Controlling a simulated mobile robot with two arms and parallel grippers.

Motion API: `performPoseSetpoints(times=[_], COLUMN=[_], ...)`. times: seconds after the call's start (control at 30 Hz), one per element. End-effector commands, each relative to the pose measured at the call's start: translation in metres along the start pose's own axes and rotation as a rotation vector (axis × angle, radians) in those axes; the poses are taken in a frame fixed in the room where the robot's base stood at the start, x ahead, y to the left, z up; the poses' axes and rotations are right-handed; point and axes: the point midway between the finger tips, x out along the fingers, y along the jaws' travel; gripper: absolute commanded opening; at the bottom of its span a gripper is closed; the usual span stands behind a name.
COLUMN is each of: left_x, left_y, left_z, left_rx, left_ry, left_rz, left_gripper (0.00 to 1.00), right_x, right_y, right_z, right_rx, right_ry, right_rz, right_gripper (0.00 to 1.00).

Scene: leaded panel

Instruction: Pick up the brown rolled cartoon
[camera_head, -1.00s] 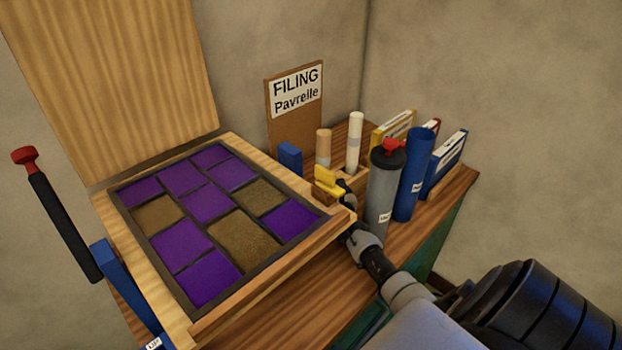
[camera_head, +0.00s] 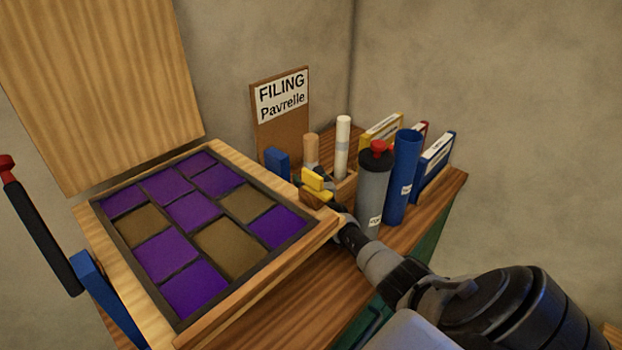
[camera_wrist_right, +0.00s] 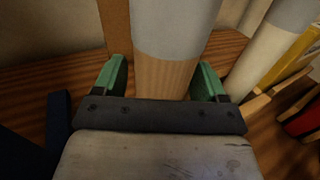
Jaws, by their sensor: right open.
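The brown cardboard roll (camera_head: 311,150) stands upright at the back of the wooden bench, beside a taller white roll (camera_head: 342,148). In the right wrist view the brown roll (camera_wrist_right: 165,76) shows large, with a grey band around it. My right gripper (camera_wrist_right: 163,82) is open, with one green finger on each side of the roll. I cannot tell whether either finger touches it. In the head view my right arm reaches in from the lower right, and its gripper end is partly hidden near a yellow block (camera_head: 313,179). My left gripper is not in view.
A grey cylinder with a red cap (camera_head: 373,190) and a blue tube (camera_head: 403,175) stand right of my right wrist. The leaded panel (camera_head: 200,215) in its wooden frame fills the left. A blue block (camera_head: 277,162) and a filing board (camera_head: 282,120) stand behind.

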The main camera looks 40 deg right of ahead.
Motion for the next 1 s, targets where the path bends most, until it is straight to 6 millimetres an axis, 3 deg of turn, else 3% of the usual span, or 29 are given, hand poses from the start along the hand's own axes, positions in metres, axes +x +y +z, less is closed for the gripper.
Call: performPoseSetpoints(times=[0.07,0.4,0.77,1.0], left_x=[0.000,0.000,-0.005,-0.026], left_y=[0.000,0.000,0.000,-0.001], left_z=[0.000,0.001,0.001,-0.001], left_rx=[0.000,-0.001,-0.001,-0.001], left_ry=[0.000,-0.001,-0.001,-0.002], left_rz=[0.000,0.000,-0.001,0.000], left_gripper=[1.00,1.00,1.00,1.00], right_x=[0.000,0.000,0.000,0.000], right_y=[0.000,0.000,0.000,0.000], right_z=[0.000,0.000,0.005,0.030], right_rx=[0.000,0.000,0.000,0.000], right_ry=[0.000,0.000,-0.001,-0.002], right_rz=[0.000,0.000,0.001,0.001], right_gripper=[0.69,0.17,0.17,0.17])
